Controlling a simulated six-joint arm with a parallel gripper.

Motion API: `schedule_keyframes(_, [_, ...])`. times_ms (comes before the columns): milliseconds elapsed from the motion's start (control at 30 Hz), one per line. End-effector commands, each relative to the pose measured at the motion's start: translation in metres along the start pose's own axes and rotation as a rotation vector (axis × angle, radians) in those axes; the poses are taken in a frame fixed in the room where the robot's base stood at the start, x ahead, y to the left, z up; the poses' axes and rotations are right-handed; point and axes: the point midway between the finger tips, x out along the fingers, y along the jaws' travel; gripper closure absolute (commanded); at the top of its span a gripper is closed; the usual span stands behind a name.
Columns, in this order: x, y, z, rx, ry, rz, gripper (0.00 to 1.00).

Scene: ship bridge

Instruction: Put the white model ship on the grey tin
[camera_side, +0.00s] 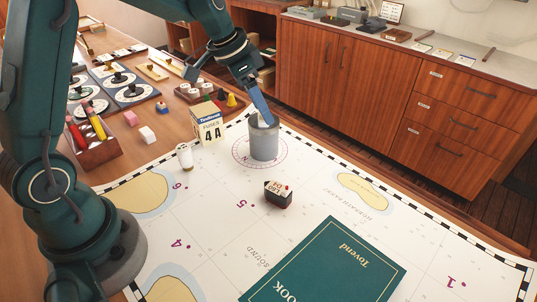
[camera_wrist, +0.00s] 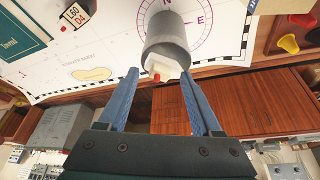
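The grey tin (camera_side: 264,143) stands upright on the chart, over the printed compass rose. It also shows in the wrist view (camera_wrist: 166,38). A small white object with a red bit, which I take for the white model ship (camera_wrist: 163,69), is at the tin's top end in the wrist view. It appears to rest there, though its contact with the rim is not clear. My gripper (camera_wrist: 158,74) is open, with one blue finger on each side of the ship and gaps between. In the side view my gripper (camera_side: 262,117) is just above the tin and hides most of the ship.
A fuse box (camera_side: 208,122) stands left of the tin, with a white cylinder (camera_side: 184,157) nearby. A dark block marked L60 D4 (camera_side: 278,195) sits in front. A green book (camera_side: 330,262) lies at the front. Red, yellow and blue cones (camera_side: 231,100) stand behind left.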

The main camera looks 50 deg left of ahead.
Motion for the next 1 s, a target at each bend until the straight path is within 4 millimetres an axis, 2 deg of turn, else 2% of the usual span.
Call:
schedule_keyframes(200, [-0.001, 0.000, -0.001, 0.000, 0.001, -0.001, 0.34])
schedule_keyframes(333, [-0.010, -0.001, -0.002, -0.001, 0.003, -0.002, 0.34])
schedule_keyframes(800, [-0.101, -0.001, -0.002, 0.000, 0.005, -0.004, 0.34])
schedule_keyframes(1000, [-0.120, 0.000, -0.002, -0.001, 0.002, -0.002, 0.34])
